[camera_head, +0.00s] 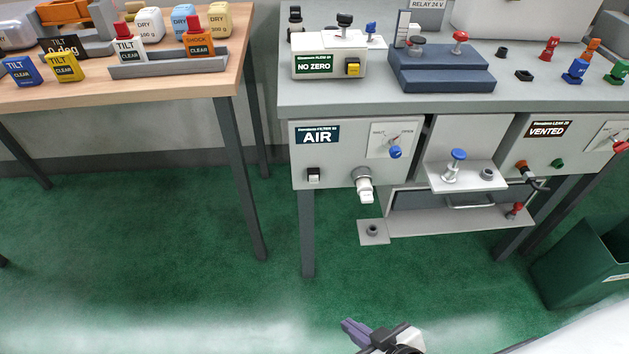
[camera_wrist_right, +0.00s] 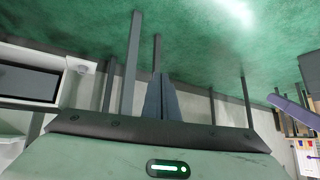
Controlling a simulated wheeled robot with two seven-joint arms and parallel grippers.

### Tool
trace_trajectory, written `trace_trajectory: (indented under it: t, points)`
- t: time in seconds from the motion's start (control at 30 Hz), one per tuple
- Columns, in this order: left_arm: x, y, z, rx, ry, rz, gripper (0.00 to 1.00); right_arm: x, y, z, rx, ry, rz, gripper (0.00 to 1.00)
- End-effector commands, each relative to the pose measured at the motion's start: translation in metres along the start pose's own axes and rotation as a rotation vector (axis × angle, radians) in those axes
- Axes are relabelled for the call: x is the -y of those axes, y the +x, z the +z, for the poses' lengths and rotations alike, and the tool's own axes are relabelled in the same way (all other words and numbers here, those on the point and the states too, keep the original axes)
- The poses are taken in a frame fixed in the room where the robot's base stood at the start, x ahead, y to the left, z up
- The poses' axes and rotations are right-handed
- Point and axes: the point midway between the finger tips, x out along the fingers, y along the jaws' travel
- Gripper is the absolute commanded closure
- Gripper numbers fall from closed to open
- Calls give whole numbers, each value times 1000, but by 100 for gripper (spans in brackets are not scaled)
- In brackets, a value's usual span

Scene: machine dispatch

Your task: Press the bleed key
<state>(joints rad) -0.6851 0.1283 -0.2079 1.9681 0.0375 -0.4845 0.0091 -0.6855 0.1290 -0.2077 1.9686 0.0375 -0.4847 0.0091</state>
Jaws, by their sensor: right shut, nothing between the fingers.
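No key in view carries a readable "bleed" label. A black key (camera_head: 314,174) sits low on the left panel, whose sign reads AIR (camera_head: 318,135). A green key (camera_head: 558,163) sits on the right panel, under the sign VENTED (camera_head: 548,130). A yellow key (camera_head: 353,68) is on the box marked NO ZERO, on the bench top. My right gripper (camera_head: 350,328) is at the bottom of the head view, shut and empty, well apart from the panels. Its fingers also show in the right wrist view (camera_wrist_right: 160,98). My left gripper is not in view.
The AIR panel has a blue-knobbed shut/open valve (camera_head: 396,152) and a hanging filter (camera_head: 363,188). A blue-topped knob (camera_head: 458,155) stands on a middle shelf. A wooden table (camera_head: 190,90) is at left, a green bin (camera_head: 580,265) at right. Open green floor lies before the bench.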

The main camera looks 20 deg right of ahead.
Motion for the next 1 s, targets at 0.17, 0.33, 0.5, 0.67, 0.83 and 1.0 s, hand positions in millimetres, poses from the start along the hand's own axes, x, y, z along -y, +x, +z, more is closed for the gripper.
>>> trace_trajectory:
  t: [0.17,0.33,0.5,0.67,0.83,1.0]
  points:
    - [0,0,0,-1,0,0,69,0,0,0,0,0,0,100]
    - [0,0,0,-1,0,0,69,0,0,0,0,0,0,100]
    - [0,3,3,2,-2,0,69,-1,5,1,-11,-4,1,100]
    - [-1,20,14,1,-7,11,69,-13,33,-21,-132,-67,3,100]
    - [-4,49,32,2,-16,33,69,-29,71,-72,-382,-192,4,100]
    - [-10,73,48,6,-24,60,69,-38,89,-126,-648,-329,1,100]
